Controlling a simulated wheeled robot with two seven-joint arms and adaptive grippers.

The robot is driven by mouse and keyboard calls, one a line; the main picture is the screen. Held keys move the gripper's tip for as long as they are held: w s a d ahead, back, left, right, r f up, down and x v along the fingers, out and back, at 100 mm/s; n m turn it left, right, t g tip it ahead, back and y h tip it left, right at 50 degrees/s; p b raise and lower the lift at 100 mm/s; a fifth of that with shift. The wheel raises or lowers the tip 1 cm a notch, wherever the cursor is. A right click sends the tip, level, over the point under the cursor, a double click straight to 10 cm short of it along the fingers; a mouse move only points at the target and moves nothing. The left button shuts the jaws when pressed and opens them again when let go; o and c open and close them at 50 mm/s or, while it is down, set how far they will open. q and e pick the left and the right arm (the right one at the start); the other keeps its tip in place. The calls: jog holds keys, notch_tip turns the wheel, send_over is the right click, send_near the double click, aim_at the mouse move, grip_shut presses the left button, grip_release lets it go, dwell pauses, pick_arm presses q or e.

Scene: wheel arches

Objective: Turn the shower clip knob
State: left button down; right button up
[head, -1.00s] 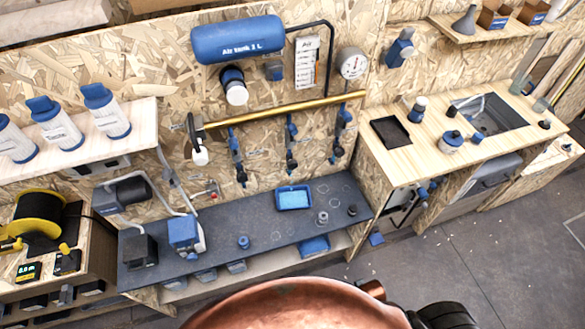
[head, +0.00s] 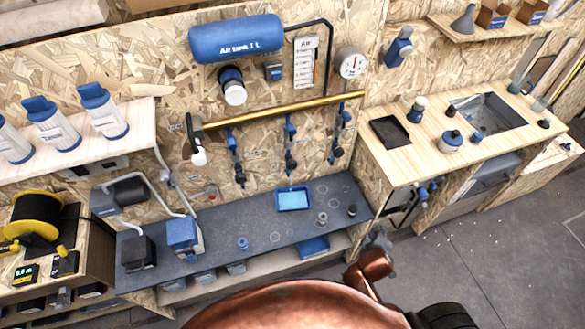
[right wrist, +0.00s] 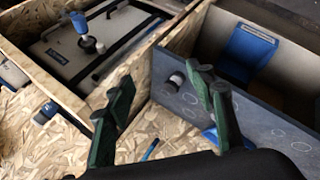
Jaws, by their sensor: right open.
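A blue fitting (right wrist: 80,22) stands on a pale panel in the right wrist view, with a dark round knob (right wrist: 89,44) at its base. I take this as the shower clip, but cannot be sure. In the head view, small blue fittings (head: 423,193) sit on the front of the right cabinet. My right gripper (right wrist: 160,78) is open and empty, its two green-padded fingers apart from the panel. It also shows in the head view (head: 378,241), low and in front of the right cabinet, left of the blue fittings. My left gripper is out of view.
A dark bench (head: 262,238) with a blue tray (head: 293,198) runs along the back wall. The right cabinet's wooden top (head: 398,160) carries a sink (head: 490,115). Wooden partition edges (right wrist: 140,55) rise near my right gripper. The floor (head: 470,250) at right is clear.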

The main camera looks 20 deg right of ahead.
aim_at(292, 168)
jog(key=w+a+r+n+t+h, duration=0.1)
jog(key=w+a+r+n+t, duration=0.3)
jog(key=w+n, duration=0.4)
jog(key=w+a+r+n+t+h, duration=0.15)
jog(key=w+r+n+t, duration=0.25)
jog(key=w+r+n, duration=0.45)
jog(key=w+a+f+n+t+y, duration=0.2)
jog(key=w+a+n+y, duration=0.25)
jog(key=a+n, duration=0.35)
jog(key=w+a+f+n+t+y, duration=0.1)
jog(key=w+a+f+n+y, duration=0.1)
jog(key=w+a+n+y, duration=0.45)
jog(key=w+h, duration=0.1)
jog(key=w+a+n, duration=0.1)
jog(key=w, duration=0.1)
jog(key=w+h, duration=0.1)
jog(key=w, duration=0.1)
jog(key=shift+w+a+f+n+h, duration=0.2)
jog(key=shift+f+n+h, duration=0.05)
jog(key=shift+n+h, duration=0.15)
jog(key=shift+c, duration=0.6)
jog(key=c, duration=1)
jog(key=shift+c, duration=0.2)
